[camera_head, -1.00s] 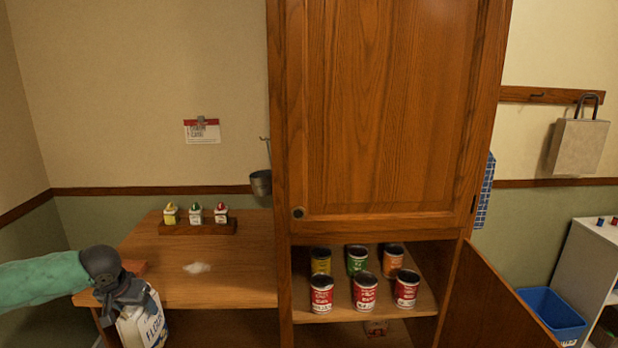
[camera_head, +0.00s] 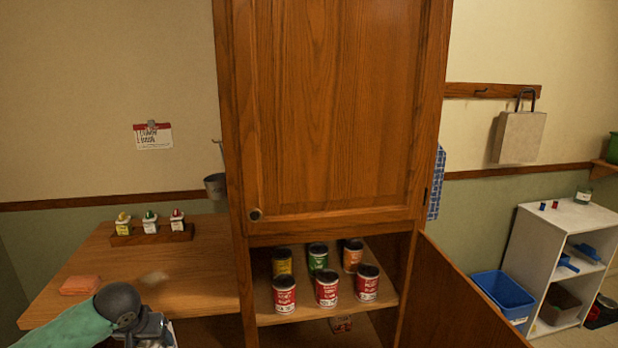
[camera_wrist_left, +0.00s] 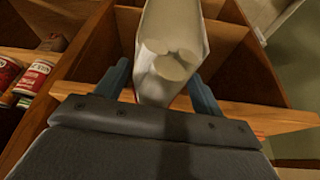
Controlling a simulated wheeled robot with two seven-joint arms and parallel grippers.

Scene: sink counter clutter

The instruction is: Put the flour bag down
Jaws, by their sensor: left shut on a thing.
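My left gripper (camera_head: 150,333) is at the bottom left of the head view, in front of the wooden counter's near edge. It is shut on the white flour bag (camera_wrist_left: 172,45), which sits between its two fingers in the left wrist view. In the head view the gripper and the bottom edge of the picture hide almost all of the bag. Wooden compartment boards show behind the bag in the wrist view. My right gripper is in neither view.
The wooden counter (camera_head: 200,262) holds a rack of small bottles (camera_head: 150,235), an orange block (camera_head: 80,285) and a pale powdery patch (camera_head: 155,278). Several cans (camera_head: 326,288) stand in the open cabinet. Its open door (camera_head: 460,305) juts out. A blue bin (camera_head: 503,297) stands right.

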